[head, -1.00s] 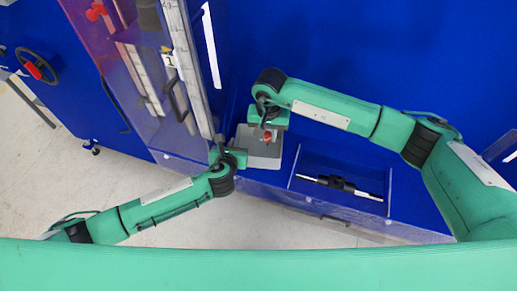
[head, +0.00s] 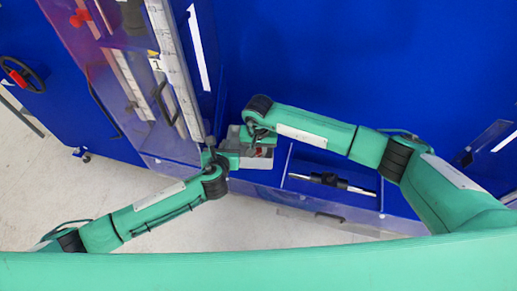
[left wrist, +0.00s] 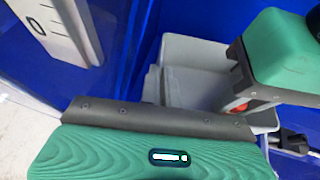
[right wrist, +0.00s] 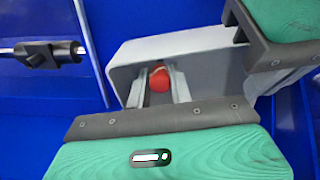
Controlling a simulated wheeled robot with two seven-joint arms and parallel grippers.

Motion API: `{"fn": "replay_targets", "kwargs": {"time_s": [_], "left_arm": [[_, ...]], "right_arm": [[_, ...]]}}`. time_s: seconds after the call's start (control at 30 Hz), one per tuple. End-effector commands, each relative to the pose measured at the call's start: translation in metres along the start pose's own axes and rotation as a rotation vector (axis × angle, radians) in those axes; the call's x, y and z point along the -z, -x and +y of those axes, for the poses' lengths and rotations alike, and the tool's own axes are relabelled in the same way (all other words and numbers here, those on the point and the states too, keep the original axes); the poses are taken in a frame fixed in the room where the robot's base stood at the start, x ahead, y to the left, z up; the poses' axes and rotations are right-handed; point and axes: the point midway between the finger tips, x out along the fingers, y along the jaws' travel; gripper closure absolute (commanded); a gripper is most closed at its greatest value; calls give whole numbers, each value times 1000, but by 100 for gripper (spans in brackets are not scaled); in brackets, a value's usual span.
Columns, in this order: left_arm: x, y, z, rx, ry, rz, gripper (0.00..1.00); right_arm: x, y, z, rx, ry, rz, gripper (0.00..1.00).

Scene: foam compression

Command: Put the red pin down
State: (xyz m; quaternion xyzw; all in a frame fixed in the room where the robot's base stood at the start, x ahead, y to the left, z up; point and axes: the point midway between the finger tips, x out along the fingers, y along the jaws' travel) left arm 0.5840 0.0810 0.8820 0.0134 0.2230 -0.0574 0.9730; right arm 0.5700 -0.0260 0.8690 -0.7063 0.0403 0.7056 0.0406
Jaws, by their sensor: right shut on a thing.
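The red pin (right wrist: 159,80) is between the fingers of my right gripper (right wrist: 158,92), which is shut on it. It shows over the grey bin (right wrist: 205,50); I cannot tell whether it touches the bin's floor. In the head view the red pin (head: 262,152) is partly hidden by my right gripper (head: 257,146) above the grey bin (head: 233,133). In the left wrist view the pin (left wrist: 238,106) shows as a small red spot below my right gripper. My left gripper (head: 211,150) is at the bin's left side; its fingers are not clear.
A blue recess holding a black and silver rod (head: 330,180) lies right of the bin. A tall clear-fronted cabinet (head: 150,85) with a handle stands close to my left gripper. A wheel with a red grip (head: 20,75) is at far left. The two grippers are close together.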

Motion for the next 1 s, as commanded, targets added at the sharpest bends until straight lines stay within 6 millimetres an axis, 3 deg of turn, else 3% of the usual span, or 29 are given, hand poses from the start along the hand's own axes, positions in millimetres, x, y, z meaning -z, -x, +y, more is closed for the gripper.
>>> {"fn": "replay_targets", "kwargs": {"time_s": [0.03,0.1,0.13,0.47,0.57,1.0], "left_arm": [[0,0,0,0,0,1,100],[0,0,0,0,0,1,100],[0,0,0,0,0,1,100],[0,0,0,0,0,1,100],[0,0,0,0,0,1,100],[0,0,0,0,0,1,100]], "right_arm": [[0,0,0,0,0,0,73],[0,0,0,0,0,0,59],[0,0,0,0,0,0,57],[0,3,0,0,0,0,57],[1,15,0,0,1,1,57],[1,103,0,-1,1,3,57]]}}
